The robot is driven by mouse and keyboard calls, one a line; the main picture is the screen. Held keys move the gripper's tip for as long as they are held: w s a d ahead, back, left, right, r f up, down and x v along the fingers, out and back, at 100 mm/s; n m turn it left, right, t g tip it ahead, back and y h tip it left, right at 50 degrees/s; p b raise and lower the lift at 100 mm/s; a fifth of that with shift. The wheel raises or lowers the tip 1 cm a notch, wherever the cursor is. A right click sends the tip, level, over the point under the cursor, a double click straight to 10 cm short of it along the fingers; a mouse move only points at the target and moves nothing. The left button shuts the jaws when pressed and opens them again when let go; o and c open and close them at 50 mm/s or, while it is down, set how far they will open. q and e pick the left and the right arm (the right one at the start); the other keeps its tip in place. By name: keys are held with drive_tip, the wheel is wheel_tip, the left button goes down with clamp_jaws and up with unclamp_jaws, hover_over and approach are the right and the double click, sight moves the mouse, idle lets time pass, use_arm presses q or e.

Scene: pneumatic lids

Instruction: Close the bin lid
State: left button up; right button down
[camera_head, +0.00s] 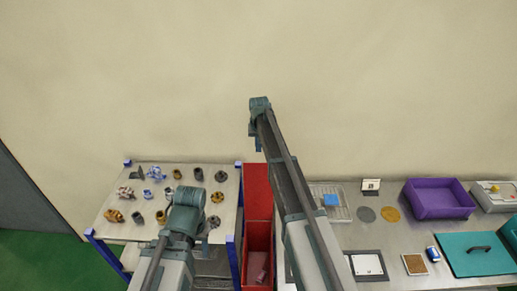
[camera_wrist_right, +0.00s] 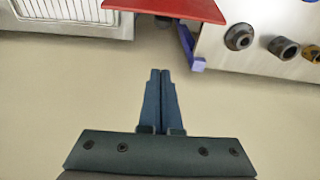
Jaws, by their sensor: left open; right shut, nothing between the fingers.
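The red bin (camera_head: 258,238) stands in the gap between two tables in the head view. Its red lid (camera_head: 257,188) is open, raised toward the wall at the back of the bin. The lid's edge (camera_wrist_right: 165,8) also shows at the top of the right wrist view. My right gripper (camera_wrist_right: 161,75) is shut and empty, apart from the lid; in the head view it (camera_head: 256,143) is small, beyond the lid. My left gripper (camera_head: 206,238) is open over the left table's front part, left of the bin; its fingers hardly show.
The left table (camera_head: 222,178) with blue posts carries several metal fittings. The right table (camera_head: 350,235) holds a purple tray (camera_head: 437,212), a teal panel with a handle (camera_head: 470,262) and small items. A pinkish object (camera_head: 262,277) lies in the bin. The wall behind is bare.

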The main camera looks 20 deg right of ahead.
use_arm(q)
wheel_tip(320, 180, down, 5)
drive_tip(key=b, duration=0.3)
drive_tip(key=shift+r, duration=0.1)
use_arm(e)
drive_tip(key=s+f, duration=0.2)
drive_tip(key=f, duration=0.1)
drive_tip(key=s+f, duration=0.1)
drive_tip(key=shift+a+f, duration=0.35)
drive_tip(key=shift+a, duration=0.05)
